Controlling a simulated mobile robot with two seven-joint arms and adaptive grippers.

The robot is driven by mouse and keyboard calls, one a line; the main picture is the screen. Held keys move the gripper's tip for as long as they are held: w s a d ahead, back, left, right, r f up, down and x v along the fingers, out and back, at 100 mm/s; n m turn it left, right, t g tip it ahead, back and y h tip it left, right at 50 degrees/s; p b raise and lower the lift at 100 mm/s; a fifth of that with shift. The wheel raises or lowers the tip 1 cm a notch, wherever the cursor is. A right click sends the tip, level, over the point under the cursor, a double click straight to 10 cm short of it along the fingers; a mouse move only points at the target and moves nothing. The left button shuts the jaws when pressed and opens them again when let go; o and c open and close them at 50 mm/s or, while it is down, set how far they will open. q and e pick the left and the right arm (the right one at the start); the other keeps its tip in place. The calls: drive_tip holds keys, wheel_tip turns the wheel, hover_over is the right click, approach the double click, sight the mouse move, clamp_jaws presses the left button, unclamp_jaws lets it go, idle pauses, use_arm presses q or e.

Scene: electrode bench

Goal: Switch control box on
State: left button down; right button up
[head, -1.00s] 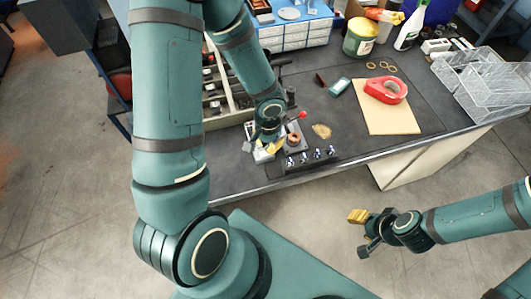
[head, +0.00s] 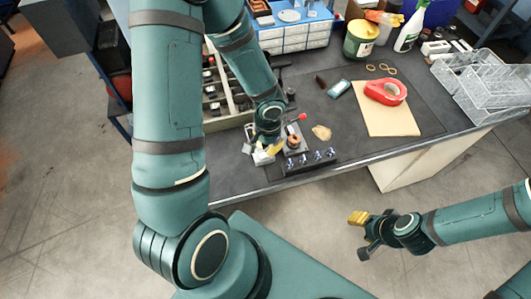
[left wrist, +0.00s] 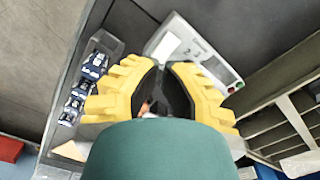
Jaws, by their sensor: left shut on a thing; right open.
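My right gripper (head: 361,234) is open and empty, in front of the bench.
A black strip with several shiny knobs (head: 310,160) lies at the bench's front edge. Beside my left gripper is a grey stand with a copper-coloured part (head: 293,141). A divided tray (head: 228,113) is to the left. Red tape (head: 371,90) lies on a tan board (head: 388,122).

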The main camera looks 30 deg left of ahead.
use_arm(q)
drive_tip(key=shift+f+b, duration=1.7)
drive_tip(key=shift+b, duration=0.15)
idle(1.2)
drive_tip(key=shift+r+p, duration=2.7)
drive_tip(key=shift+r, duration=0.85)
